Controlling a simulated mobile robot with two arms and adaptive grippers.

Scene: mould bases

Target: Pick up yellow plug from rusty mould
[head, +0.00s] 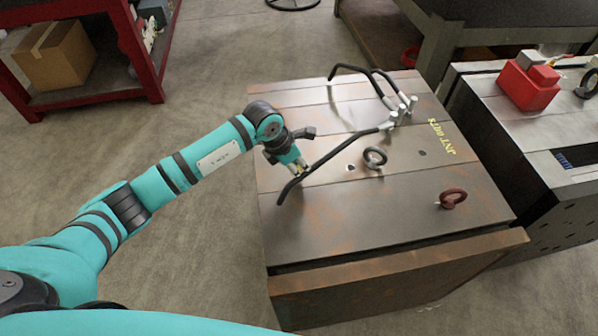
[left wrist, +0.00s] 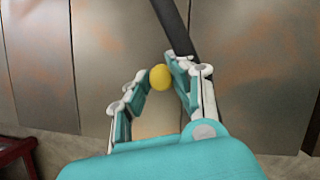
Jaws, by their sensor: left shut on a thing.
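The rusty mould (head: 330,225) is a large grey-brown metal block in the middle of the head view. My left gripper (head: 296,168) reaches in from the left over the mould's left part. In the left wrist view my left gripper (left wrist: 157,80) is shut on the yellow plug (left wrist: 160,77), which is round and sits between the fingertips. In the head view the plug is mostly hidden by the fingers. I cannot tell whether it is clear of the mould surface. My right gripper is not in view.
A black bent hose (head: 335,154) passes close beside the left fingers. A dark eye bolt (head: 375,157) and a rusty eye bolt (head: 453,198) stand on the mould. A second mould with a red block (head: 527,85) is at right. A red shelf (head: 85,98) stands at upper left.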

